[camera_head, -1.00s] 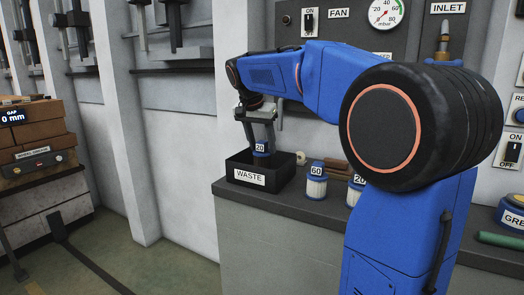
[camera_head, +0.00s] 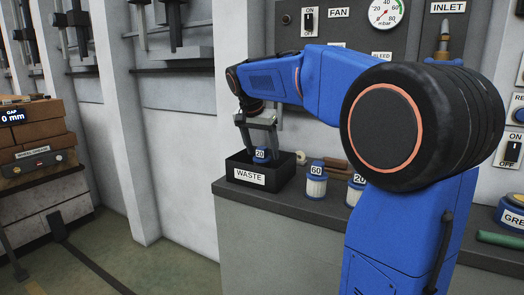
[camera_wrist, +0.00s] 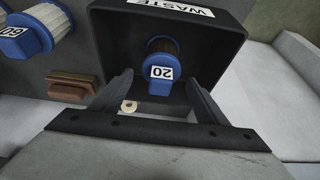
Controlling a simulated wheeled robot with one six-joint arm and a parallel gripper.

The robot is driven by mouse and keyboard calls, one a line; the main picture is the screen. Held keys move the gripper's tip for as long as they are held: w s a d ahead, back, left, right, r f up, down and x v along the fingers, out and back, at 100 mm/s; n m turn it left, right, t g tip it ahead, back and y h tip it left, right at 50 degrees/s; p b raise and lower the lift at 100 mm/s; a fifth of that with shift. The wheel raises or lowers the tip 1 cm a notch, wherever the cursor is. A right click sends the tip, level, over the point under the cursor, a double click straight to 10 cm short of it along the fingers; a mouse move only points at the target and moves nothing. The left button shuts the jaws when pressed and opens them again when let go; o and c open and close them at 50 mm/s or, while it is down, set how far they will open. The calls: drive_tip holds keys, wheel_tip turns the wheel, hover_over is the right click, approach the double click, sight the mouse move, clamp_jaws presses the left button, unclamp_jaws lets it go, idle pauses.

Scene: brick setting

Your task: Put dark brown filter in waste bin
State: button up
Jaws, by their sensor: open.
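The dark brown filter (camera_wrist: 163,46) with a blue cap labelled 20 is inside the black waste bin (camera_wrist: 108,45). In the head view its blue cap (camera_head: 261,156) shows above the rim of the bin (camera_head: 243,177), and the rest is hidden by the front wall. My gripper (camera_head: 260,144) is above the bin, pointing down. In the wrist view its two fingers (camera_wrist: 159,84) are spread apart on either side of the cap, with a gap to each side. Nothing is held.
On the counter (camera_head: 290,205), right of the bin, stand a pale filter labelled 60 (camera_head: 316,187) and another labelled 20 (camera_head: 355,190). A brown block (camera_wrist: 73,84) and a small cream ring (camera_head: 301,158) lie nearby. The wall panel is close behind.

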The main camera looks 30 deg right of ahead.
drive_tip(key=v, duration=1.2)
drive_tip(key=shift+a+f, duration=0.1)
drive_tip(key=s+a+f+n+y, duration=0.1)
drive_tip(key=s+a+f+n, duration=0.1)
drive_tip(key=s+f, duration=0.8)
drive_tip(key=s+a+f+n+t+y, duration=0.1)
drive_tip(key=s+f+n, duration=0.4)
drive_tip(key=s+f, duration=0.6)
drive_tip(key=s+a+f+n+t+y, duration=0.1)
drive_tip(key=s+a+f+n, duration=0.3)
drive_tip(key=s+f, duration=0.6)
drive_tip(key=shift+s+f+y, duration=0.3)
drive_tip(key=shift+s, duration=0.05)
